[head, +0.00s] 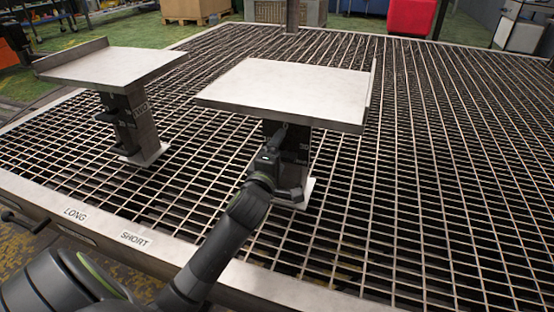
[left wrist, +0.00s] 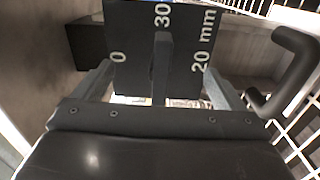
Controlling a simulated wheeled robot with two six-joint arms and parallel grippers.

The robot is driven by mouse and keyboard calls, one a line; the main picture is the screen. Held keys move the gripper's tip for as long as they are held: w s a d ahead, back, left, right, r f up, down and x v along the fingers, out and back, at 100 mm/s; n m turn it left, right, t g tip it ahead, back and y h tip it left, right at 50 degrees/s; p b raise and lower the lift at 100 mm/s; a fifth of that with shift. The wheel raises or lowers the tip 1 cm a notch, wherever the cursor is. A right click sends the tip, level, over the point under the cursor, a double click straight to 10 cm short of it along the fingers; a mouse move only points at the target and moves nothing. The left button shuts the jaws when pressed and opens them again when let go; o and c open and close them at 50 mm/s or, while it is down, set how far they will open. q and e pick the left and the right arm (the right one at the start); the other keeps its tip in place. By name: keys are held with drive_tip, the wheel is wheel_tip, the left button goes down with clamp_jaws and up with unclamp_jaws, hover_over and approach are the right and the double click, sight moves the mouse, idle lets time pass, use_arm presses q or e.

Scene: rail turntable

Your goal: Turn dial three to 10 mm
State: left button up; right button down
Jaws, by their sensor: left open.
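A dark dial plate (left wrist: 185,40) with white marks 0, 30 and 20 mm fills the upper middle of the left wrist view. A dark upright bar (left wrist: 162,65) stands in front of it, its top just below the 30. My left gripper (left wrist: 157,70) is open, with one finger on each side of the bar and visible gaps to both. In the head view my left gripper (head: 275,148) is at the dark post (head: 300,145) under the right-hand table and hides part of it. I cannot read the dial's number. My right gripper is not in view.
The right-hand metal tabletop (head: 295,92) overhangs my left gripper. A second table (head: 110,66) on a similar post (head: 140,125) stands to the left. Both stand on an open grating (head: 420,170). The front rim bears LONG (head: 75,215) and SHORT (head: 135,239) labels.

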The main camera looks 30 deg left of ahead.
use_arm(q)
drive_tip(key=p+v, duration=0.2)
drive_tip(key=v, duration=0.7)
idle(0.7)
idle(0.4)
